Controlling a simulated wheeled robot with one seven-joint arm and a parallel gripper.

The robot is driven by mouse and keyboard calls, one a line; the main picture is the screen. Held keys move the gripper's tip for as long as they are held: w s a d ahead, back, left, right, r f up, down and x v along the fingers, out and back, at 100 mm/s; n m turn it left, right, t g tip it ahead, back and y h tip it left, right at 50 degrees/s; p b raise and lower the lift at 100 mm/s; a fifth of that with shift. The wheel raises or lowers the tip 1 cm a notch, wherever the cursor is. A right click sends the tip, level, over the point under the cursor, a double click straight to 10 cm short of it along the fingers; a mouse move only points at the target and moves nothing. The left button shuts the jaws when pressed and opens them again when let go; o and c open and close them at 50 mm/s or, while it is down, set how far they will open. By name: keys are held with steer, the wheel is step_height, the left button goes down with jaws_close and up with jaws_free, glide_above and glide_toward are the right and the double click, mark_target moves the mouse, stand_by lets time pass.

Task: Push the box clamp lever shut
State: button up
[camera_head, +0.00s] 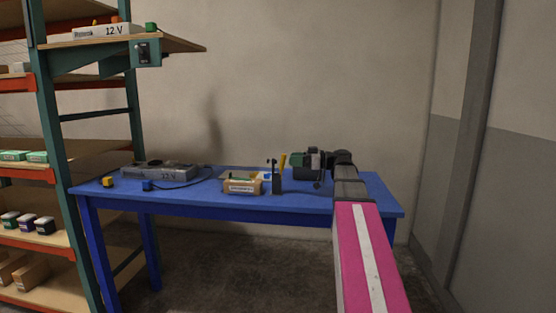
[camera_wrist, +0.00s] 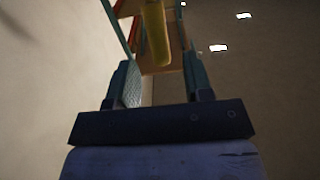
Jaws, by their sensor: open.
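The clamp lever (camera_head: 282,162) is a yellow handle standing up and slightly tilted at the middle of the blue table (camera_head: 310,202). A dark clamp post (camera_head: 275,181) stands just left of it, beside a tan box (camera_head: 242,186) with a white label. My gripper (camera_head: 294,160) is open and just right of the lever in the head view. In the wrist view the yellow lever (camera_wrist: 157,38) shows at the top, lined up between the two fingers (camera_wrist: 157,62). I cannot tell whether it touches either finger. The lever's lower joint is unclear.
A grey console (camera_head: 160,171) with a cable lies at the table's left, near a yellow block (camera_head: 107,182) and a blue block (camera_head: 147,185). A shelf rack (camera_head: 60,135) stands at the left, and its upper board (camera_head: 180,43) overhangs the table's left part.

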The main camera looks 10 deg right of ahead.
mark_target(283, 165)
steer(key=x, duration=0.6)
steer(key=shift+a, duration=0.35)
steer(key=shift+c, duration=0.3)
jaws_close()
